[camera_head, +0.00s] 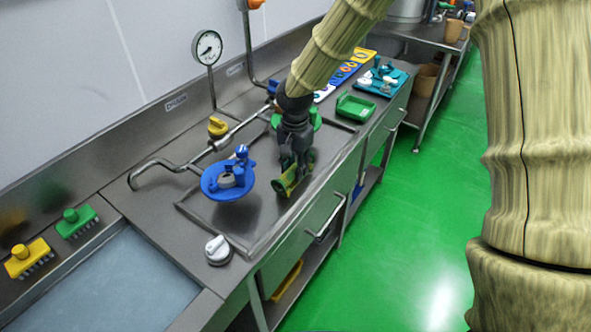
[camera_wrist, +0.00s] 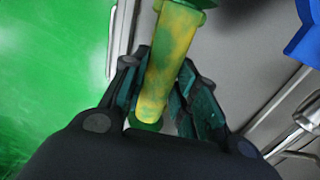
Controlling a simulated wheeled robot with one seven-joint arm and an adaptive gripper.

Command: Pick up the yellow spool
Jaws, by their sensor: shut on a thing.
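The yellow spool has a yellow-green mottled barrel and green ends. In the head view the spool (camera_head: 291,184) is at the lower end of my gripper (camera_head: 292,172), over the recessed steel tray. In the wrist view the spool (camera_wrist: 167,65) runs lengthwise between the two dark fingers of my gripper (camera_wrist: 165,100). The fingers are shut on its barrel, with one green end above and the other near the palm. My gripper hides part of the spool in the head view. I cannot tell whether the spool touches the tray.
A blue round fixture (camera_head: 228,193) stands left of my gripper, with a steel pipe (camera_head: 160,163) behind it. A white knob (camera_head: 217,250) is near the front edge. A green tray (camera_head: 355,108) and a teal board (camera_head: 381,80) are farther back. Open green floor (camera_head: 410,230) lies right.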

